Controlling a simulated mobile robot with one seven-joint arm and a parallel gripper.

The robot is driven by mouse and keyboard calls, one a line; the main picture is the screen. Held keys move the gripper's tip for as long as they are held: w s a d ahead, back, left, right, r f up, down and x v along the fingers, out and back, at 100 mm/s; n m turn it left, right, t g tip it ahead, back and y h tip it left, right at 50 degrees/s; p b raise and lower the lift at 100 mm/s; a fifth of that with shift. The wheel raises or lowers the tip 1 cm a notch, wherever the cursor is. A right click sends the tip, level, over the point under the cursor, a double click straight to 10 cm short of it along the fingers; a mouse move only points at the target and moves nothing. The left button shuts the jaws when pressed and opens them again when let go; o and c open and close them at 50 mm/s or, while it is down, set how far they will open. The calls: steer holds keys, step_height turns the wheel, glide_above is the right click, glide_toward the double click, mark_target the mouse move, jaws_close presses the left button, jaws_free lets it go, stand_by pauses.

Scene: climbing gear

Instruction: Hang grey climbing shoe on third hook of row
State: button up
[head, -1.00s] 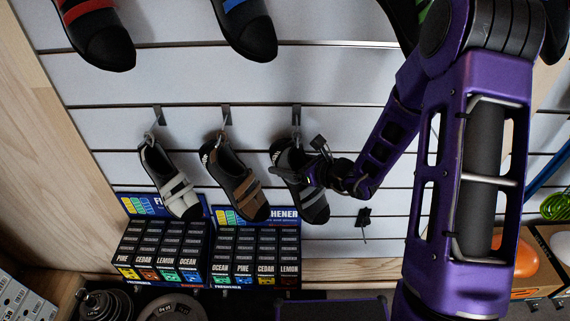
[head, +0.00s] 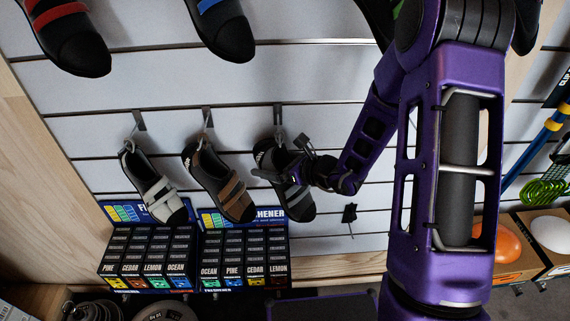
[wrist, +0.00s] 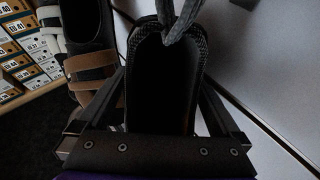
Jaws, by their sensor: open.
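The grey climbing shoe (head: 299,200), dark with grey straps, hangs toe-down by its heel loop from the third hook (head: 278,112) of the lower row. My gripper (head: 288,162) is at the shoe's upper part, coming in from the right. Its jaws are open, with one finger on each side of the shoe. In the wrist view the shoe's dark opening (wrist: 165,85) lies between the fingers, with the grey loop above it. Contact between fingers and shoe cannot be told.
A brown-strapped shoe (head: 222,185) and a white-strapped shoe (head: 154,187) hang on the hooks to the left. Freshener boxes (head: 150,255) stand below them. A small dark bracket (head: 349,214) is on the panel to the right. Shoe boxes (wrist: 25,50) show in the wrist view.

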steer(key=p+v, duration=0.1)
steer(key=v, duration=1.6)
